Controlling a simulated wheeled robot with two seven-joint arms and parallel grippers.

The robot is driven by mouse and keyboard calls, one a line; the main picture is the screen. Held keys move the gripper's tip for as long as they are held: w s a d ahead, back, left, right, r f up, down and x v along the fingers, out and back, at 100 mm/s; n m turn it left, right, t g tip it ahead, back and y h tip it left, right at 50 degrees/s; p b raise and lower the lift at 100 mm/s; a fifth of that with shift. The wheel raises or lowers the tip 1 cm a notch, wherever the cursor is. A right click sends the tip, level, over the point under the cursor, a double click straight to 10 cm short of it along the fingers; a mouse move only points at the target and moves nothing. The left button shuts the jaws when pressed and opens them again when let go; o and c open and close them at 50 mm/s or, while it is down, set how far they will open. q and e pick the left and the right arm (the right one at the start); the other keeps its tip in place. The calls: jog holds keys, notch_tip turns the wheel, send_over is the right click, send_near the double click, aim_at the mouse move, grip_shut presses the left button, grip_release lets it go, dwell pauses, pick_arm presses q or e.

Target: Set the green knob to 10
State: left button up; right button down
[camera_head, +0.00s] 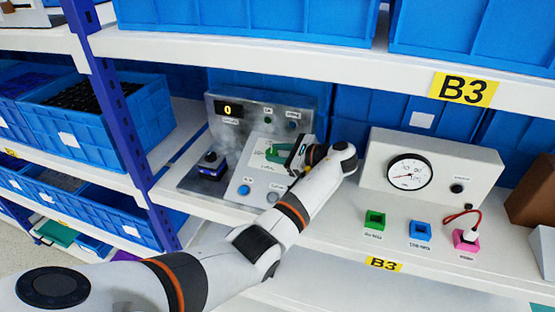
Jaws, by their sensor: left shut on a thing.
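The green knob (271,153) sits on the white plate of a grey control panel (222,108) on the shelf. My left gripper (285,156) comes in from the right side of the knob and is shut on it, hiding part of it. The panel's small display (229,108) shows a yellow 0. The scale marks around the knob are too small to read, and the gripper covers some of them. My right gripper is not in view.
A blue-and-black block (211,166) stands at the panel's left, and a blue round button (244,190) is in front. A white gauge box (440,165) stands to the right. Green (375,219), blue (420,231) and pink (466,240) blocks line the shelf front. Another shelf is above.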

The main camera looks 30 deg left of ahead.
pick_arm(q)
jog(key=shift+w+a+n+g+h+b, duration=0.15)
jog(key=shift+n+g+h+b, duration=0.25)
jog(key=shift+n+g+b, duration=0.4)
jog(key=shift+w+d+n+g+h+b, duration=0.1)
jog(key=shift+n+g+h+b, duration=0.3)
jog(key=shift+n+g+b, duration=0.35)
jog(key=o, duration=1)
jog(key=shift+a, duration=0.15)
jog(key=shift+c, duration=0.2)
jog(key=shift+r, duration=0.15)
